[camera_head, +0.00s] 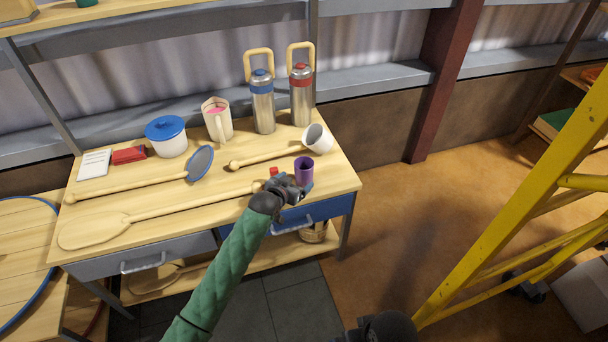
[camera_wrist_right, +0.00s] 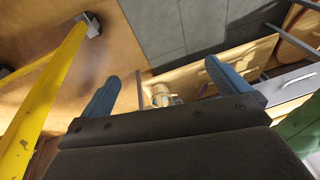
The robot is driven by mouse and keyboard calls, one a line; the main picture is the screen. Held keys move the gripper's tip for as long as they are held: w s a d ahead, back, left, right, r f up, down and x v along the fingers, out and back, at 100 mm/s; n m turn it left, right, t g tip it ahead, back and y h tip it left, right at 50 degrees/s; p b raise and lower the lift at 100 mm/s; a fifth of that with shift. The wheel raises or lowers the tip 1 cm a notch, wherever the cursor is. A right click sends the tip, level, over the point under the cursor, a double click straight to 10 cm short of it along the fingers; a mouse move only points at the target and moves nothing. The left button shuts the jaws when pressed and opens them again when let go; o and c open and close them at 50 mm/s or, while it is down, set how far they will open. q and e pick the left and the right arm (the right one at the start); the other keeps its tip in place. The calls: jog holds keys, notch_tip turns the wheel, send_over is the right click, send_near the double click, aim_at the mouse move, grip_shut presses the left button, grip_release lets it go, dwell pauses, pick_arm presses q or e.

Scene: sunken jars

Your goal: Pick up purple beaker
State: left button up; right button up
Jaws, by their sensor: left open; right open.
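The purple beaker (camera_head: 304,169) stands upright on the wooden table (camera_head: 340,178), near its front right corner. My left gripper (camera_head: 291,183) is at the table's front edge, just in front of and a little left of the beaker. Its jaws are open, and nothing shows held in them. It partly covers the beaker's lower part, and I cannot tell whether it touches it. My right gripper (camera_wrist_right: 161,85) shows in the right wrist view, open and empty, its blue fingers apart over the floor and the table's lower shelf. The beaker is not seen in that view.
Two flasks (camera_head: 262,103) stand behind. A yellow frame (camera_head: 520,210) rises at right; the floor between is clear.

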aim_at(310, 164)
pick_arm(q)
jog(key=shift+p+x, duration=0.5)
jog(key=shift+x, duration=3.2)
jog(key=shift+r, duration=0.1)
jog(key=c, duration=1.1)
jog(key=shift+o, duration=0.2)
pick_arm(e)
jog(key=shift+s+d+r, duration=0.3)
jog(key=shift+d+r, duration=0.35)
jog(key=shift+r, duration=0.15)
pick_arm(q)
jog(key=shift+r, duration=0.1)
jog(key=shift+r, duration=0.25)
jog(key=r, duration=0.2)
jog(key=r+b, duration=0.1)
jog(key=shift+s+d+r, duration=0.35)
jog(key=shift+s+d, duration=0.05)
jog(key=s+d+r+b, duration=0.1)
jog(key=s+d+r, duration=0.5)
jog(key=s, duration=0.2)
jog(key=shift+s+d+r+b, duration=0.25)
jog(key=shift+r+b, duration=0.05)
pick_arm(e)
jog(key=shift+t+y, duration=0.3)
jog(key=a+f, duration=0.1)
jog(key=f, duration=0.1)
jog(key=w+a+f, duration=0.1)
jog(key=a+f, duration=0.1)
jog(key=shift+w+a, duration=0.2)
